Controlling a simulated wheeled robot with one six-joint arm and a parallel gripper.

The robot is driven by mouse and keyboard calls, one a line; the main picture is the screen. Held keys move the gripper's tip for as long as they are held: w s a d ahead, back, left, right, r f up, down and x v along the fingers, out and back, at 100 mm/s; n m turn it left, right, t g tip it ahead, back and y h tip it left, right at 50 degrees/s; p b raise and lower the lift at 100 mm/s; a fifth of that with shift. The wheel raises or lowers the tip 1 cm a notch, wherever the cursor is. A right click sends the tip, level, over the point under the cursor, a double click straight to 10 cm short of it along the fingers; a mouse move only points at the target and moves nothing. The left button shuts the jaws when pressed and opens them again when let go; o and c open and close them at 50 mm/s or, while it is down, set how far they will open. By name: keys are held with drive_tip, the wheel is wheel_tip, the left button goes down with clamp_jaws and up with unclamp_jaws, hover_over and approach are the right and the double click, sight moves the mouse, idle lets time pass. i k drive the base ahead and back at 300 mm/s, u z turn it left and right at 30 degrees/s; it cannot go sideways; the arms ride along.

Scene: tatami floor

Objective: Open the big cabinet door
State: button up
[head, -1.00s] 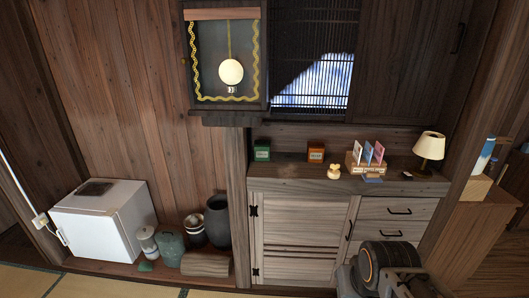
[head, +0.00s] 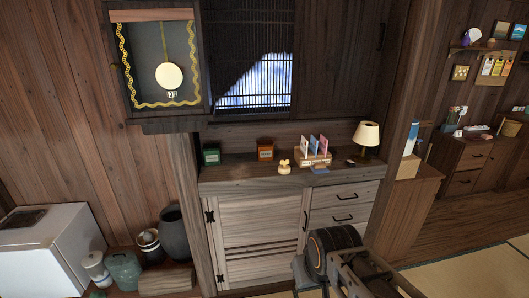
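The wooden cabinet (head: 290,181) stands against the wall in the middle of the head view. Its big door (head: 258,232) is on the left of its front and is closed. Black hinges are on the door's left edge, and a dark vertical handle (head: 305,221) is near its right edge. Drawers (head: 343,197) with black pulls are to the right of the door. Part of my arm shows at the bottom right, in front of the cabinet's lower right part, which it hides. My gripper's fingers do not show.
Small boxes, a card stand (head: 313,158) and a lamp (head: 367,136) stand on the cabinet top. A white fridge (head: 45,250) and several pots (head: 174,235) are at the lower left. A wooden side unit (head: 408,205) stands to the right. Tatami floor (head: 470,272) is clear at the lower right.

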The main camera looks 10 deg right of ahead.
sight(257, 236)
drive_tip(key=z, duration=0.2)
drive_tip(key=i, duration=0.95)
